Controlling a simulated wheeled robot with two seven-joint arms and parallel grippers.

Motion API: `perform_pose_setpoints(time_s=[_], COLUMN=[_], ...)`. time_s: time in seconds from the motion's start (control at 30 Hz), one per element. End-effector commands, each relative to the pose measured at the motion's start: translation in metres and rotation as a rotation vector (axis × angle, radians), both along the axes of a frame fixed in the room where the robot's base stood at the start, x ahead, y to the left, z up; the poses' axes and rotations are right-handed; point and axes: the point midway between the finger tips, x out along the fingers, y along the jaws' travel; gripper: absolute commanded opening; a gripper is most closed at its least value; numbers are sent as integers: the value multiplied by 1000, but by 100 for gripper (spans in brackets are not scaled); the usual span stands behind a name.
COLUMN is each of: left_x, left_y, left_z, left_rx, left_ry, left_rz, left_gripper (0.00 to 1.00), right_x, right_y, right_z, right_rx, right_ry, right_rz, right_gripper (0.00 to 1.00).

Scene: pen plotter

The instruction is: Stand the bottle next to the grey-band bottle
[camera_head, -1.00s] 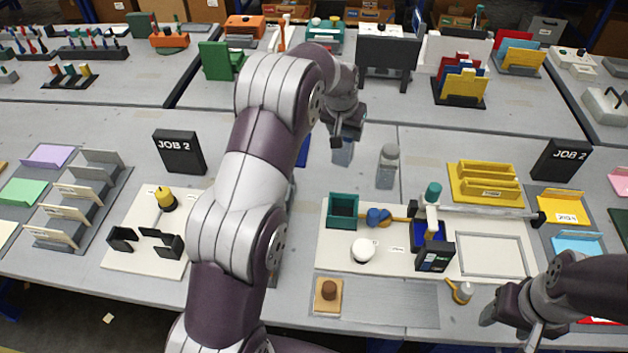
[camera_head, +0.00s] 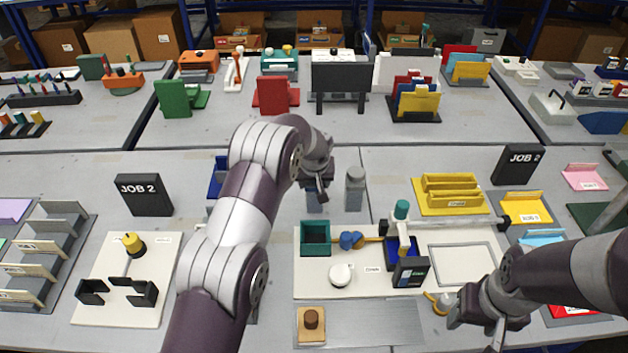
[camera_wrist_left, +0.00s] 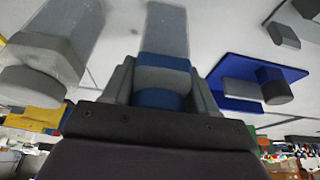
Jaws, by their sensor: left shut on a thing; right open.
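The held bottle (camera_head: 314,204) is pale grey with a blue band, and it hangs below my left gripper (camera_head: 317,190). In the left wrist view, my left gripper (camera_wrist_left: 162,88) is shut on its blue part (camera_wrist_left: 163,68). The grey-band bottle (camera_head: 355,190) stands upright just to the right, with a narrow gap between the two. It also shows in the left wrist view (camera_wrist_left: 62,40), at the left. The held bottle's base looks about level with it, but I cannot tell whether it touches the table. My right gripper (camera_head: 477,325) is open and empty at the lower right.
A blue tray (camera_head: 217,178) lies left of the held bottle, partly behind my left arm. The plotter board (camera_head: 310,283), with a teal box (camera_head: 315,238), is in front of the bottles. A yellow rack (camera_head: 447,196) stands to the right. Table behind the bottles is clear.

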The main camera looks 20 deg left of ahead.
Motion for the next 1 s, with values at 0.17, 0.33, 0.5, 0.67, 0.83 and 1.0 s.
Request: perform_pose_setpoints(time_s=[0.17, 0.33, 0.5, 0.67, 0.83, 1.0], left_x=[0, 0, 0, -6, -21, -35], left_y=[0, 0, 0, -2, -6, -10], left_z=[-2, -2, 1, 18, 56, 91], left_rx=[0, 0, 0, 0, 0, 1], left_ry=[0, 1, 1, -2, -3, -2], left_rz=[0, 0, 0, 0, 0, -1], left_gripper=[71, 83, 83, 83, 83, 83], right_x=[0, 0, 0, 0, 0, 0], right_y=[0, 0, 0, 0, 0, 0], right_z=[-2, -2, 0, -3, -8, -11], right_rx=[0, 0, 0, 0, 0, 0], right_ry=[0, 0, 0, 0, 0, 0], right_rz=[0, 0, 0, 0, 0, 0], right_gripper=[58, 58, 58, 58, 58, 58])
